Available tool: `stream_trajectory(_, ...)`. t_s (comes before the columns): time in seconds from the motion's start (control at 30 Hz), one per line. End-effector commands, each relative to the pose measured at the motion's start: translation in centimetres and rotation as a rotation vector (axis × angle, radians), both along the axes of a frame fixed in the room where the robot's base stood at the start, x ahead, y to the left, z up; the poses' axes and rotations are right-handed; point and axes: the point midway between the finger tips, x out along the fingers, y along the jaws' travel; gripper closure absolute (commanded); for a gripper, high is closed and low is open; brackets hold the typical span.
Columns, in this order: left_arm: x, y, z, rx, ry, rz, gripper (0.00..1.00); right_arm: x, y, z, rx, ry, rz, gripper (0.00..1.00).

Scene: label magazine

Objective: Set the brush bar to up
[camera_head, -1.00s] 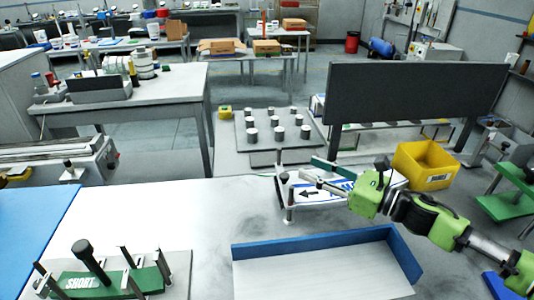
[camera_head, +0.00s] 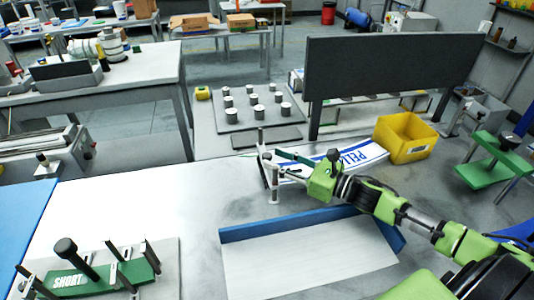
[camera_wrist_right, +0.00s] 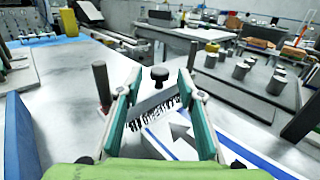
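The brush bar (camera_wrist_right: 155,105) is a grey bar with a dark, bristle-like lower edge, under a black knob (camera_wrist_right: 159,74) in the right wrist view. It lies low over the start of a white and blue label strip (camera_head: 345,160) with a printed arrow. My right gripper (camera_head: 268,163) is open, its two teal-padded fingers on either side of the bar in the wrist view (camera_wrist_right: 155,78). Contact with the bar cannot be told. In the head view the fingers largely hide the bar between thin metal posts (camera_head: 274,182). My left gripper is not in view.
A blue-edged white tray (camera_head: 310,265) lies in front of my right arm. A yellow bin (camera_head: 405,138) stands behind the strip, near a dark upright panel (camera_head: 390,75). A green "SHORT" fixture (camera_head: 90,278) sits front left. The white table between is clear.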

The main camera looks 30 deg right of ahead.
Motion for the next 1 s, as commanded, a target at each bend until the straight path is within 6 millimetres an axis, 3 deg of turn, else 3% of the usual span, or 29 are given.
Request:
stream_trajectory(0.3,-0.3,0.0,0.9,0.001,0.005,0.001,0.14,2.8,1.6,0.2,0.002,-0.001,0.0,0.65)
stream_trajectory(0.73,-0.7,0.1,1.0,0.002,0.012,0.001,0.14,3.3,2.0,0.0,-0.001,0.001,0.0,0.65)
stream_trajectory(0.77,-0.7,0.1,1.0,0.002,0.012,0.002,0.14,3.3,2.0,0.0,-0.001,0.001,0.0,0.68)
stream_trajectory(0.9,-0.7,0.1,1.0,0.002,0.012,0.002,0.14,3.3,2.0,0.0,-0.001,0.001,0.0,1.0)
stream_trajectory(1.0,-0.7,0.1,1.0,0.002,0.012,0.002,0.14,3.3,2.0,0.1,0.0,0.0,0.0,1.0)
